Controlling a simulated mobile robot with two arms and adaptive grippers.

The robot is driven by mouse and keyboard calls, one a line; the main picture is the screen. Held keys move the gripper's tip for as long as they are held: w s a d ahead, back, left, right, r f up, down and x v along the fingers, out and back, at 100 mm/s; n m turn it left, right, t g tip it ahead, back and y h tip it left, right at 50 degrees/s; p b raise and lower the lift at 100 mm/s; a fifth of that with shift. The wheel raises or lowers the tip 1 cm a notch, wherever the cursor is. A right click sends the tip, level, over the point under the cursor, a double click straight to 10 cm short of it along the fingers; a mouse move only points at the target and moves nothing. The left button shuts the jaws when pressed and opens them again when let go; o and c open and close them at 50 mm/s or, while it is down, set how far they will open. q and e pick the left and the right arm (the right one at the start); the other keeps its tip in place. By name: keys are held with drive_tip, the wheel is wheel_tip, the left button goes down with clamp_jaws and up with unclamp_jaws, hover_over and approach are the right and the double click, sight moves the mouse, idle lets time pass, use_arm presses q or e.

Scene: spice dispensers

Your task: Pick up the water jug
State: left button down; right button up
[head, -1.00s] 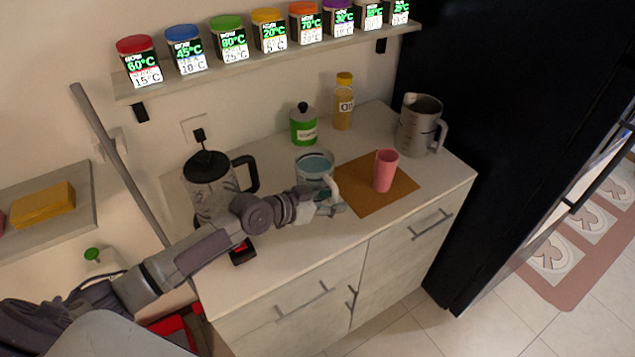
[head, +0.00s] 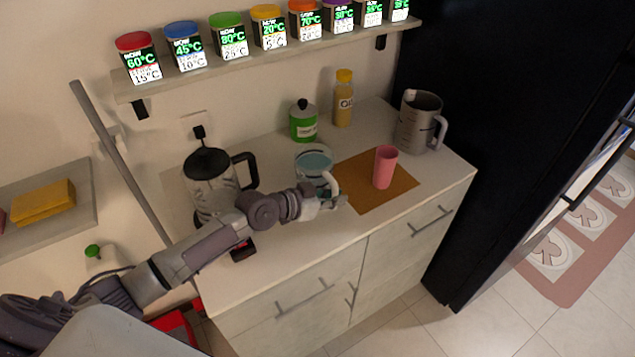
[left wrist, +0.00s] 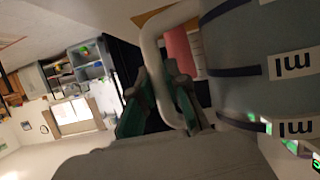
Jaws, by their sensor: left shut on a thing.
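The water jug (head: 314,160) is a clear jug with bluish water and a pale handle, upright at the middle of the counter. In the left wrist view its side (left wrist: 240,60) with "ml" labels fills the right, and its pale handle (left wrist: 152,40) loops to the left. My left gripper (head: 332,201) is at the handle's side of the jug. In the left wrist view the left gripper (left wrist: 166,90) has its green-padded fingers on either side of the handle, shut on it. The jug's base is partly hidden by my gripper, so I cannot tell whether it touches the counter. My right gripper is out of view.
A pink cup (head: 385,167) stands on a brown mat (head: 368,198) right of the jug. A green canister (head: 303,122), a yellow bottle (head: 343,100) and a grey pitcher (head: 420,122) stand behind. A shelf (head: 290,52) of labelled dispensers hangs above.

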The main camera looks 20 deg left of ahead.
use_arm(q)
drive_tip(key=shift+w+r, duration=0.1)
drive_tip(key=shift+r, duration=0.2)
